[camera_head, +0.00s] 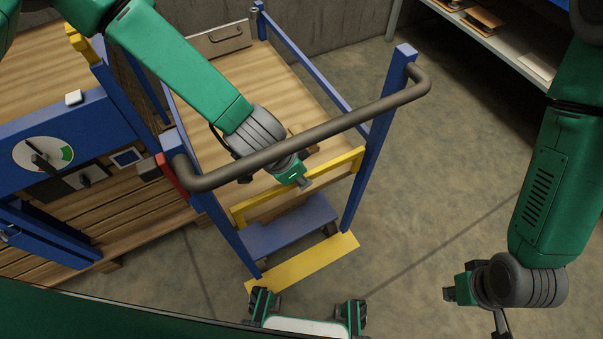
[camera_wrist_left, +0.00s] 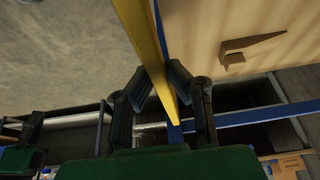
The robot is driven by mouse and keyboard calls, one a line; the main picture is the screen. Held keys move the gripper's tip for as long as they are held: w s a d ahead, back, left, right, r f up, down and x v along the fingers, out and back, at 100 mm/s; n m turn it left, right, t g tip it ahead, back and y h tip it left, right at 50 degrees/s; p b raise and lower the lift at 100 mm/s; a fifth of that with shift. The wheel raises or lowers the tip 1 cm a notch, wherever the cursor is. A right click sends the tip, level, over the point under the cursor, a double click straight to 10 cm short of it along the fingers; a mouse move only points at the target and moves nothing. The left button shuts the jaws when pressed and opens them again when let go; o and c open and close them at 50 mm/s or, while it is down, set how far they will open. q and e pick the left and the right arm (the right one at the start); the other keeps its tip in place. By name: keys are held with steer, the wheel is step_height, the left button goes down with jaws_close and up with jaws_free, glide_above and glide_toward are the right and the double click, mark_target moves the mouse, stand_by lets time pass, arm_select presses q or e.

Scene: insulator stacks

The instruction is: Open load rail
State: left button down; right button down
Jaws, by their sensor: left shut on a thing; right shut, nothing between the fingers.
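A yellow rail (camera_head: 336,168) spans the front end of a wooden platform (camera_head: 286,87), between two blue posts. It also shows as a slanting yellow bar in the left wrist view (camera_wrist_left: 143,35). My left gripper (camera_head: 304,183) reaches down behind the curved grey handrail. In the left wrist view its fingers (camera_wrist_left: 171,88) are closed around the yellow rail. The gripper partly hides the rail in the head view. My right gripper (camera_head: 449,293) is shut and empty over bare floor at the lower right, well apart from the platform.
The grey handrail (camera_head: 310,128) crosses in front of my left forearm. A blue step (camera_head: 287,228) and a yellow tread (camera_head: 303,264) lie below the rail. A blue panel with a dial (camera_head: 43,153) stands left. Shelving (camera_head: 500,41) is at upper right. Floor between is clear.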

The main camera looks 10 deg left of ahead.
arm_select(q)
steer(key=shift+s+d+f+p, duration=0.1)
steer(key=shift+s+d+p, duration=0.3)
steer(key=shift+s, duration=0.2)
steer(key=shift+s+d+f+p, duration=0.1)
steer(key=shift+s+d+p, duration=0.25)
steer(key=shift+s, duration=0.2)
steer(key=c, duration=1.6)
jaws_free()
steer(key=shift+o, duration=0.2)
steer(key=shift+w, duration=0.1)
steer(key=shift+w+a, duration=0.1)
steer(key=shift+w, duration=0.05)
